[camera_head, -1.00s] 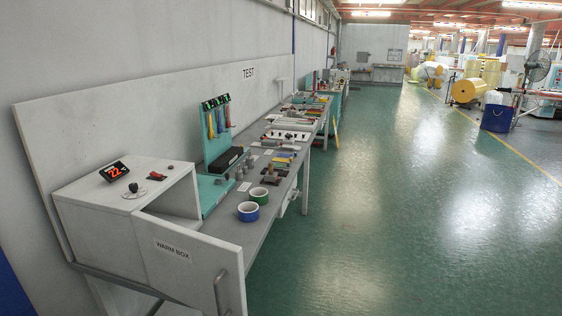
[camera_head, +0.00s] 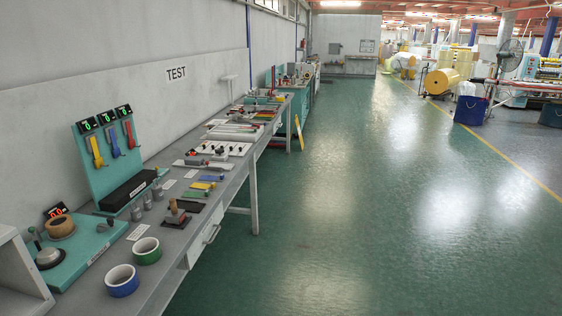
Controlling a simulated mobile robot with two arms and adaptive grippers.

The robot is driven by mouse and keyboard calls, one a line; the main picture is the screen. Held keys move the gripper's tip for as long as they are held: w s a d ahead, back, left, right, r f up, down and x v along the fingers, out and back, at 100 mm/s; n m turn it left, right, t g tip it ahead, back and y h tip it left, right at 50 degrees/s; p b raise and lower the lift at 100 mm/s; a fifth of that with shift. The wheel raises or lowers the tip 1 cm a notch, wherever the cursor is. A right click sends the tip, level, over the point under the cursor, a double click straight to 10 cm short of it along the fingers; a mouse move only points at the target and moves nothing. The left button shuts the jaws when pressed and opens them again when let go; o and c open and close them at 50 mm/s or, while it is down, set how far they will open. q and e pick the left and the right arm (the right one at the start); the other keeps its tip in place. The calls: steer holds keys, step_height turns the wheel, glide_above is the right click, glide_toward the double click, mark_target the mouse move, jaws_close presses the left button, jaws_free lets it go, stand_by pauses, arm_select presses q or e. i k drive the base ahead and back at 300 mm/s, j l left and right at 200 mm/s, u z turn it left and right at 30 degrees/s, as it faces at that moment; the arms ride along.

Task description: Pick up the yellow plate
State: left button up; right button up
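A small flat yellow piece (camera_head: 203,186) lies on the long workbench (camera_head: 172,238), between a blue flat piece (camera_head: 211,178) and a green one (camera_head: 193,194). It looks like the yellow plate, but it is small in this view. A second yellow thing, a thin upright panel (camera_head: 299,132), stands on the floor against the bench's far end. I cannot tell for certain which of the two is the plate. Neither of my grippers is in view.
A drawer (camera_head: 204,246) faces the aisle. The green floor (camera_head: 380,220) right of the bench is clear.

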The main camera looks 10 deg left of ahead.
mark_target(195, 185)
steer(key=i+l+u, duration=0.1)
steer(key=i, duration=0.75)
steer(key=i+l, duration=0.15)
steer(key=i, duration=0.7)
steer(key=j+u, duration=0.05)
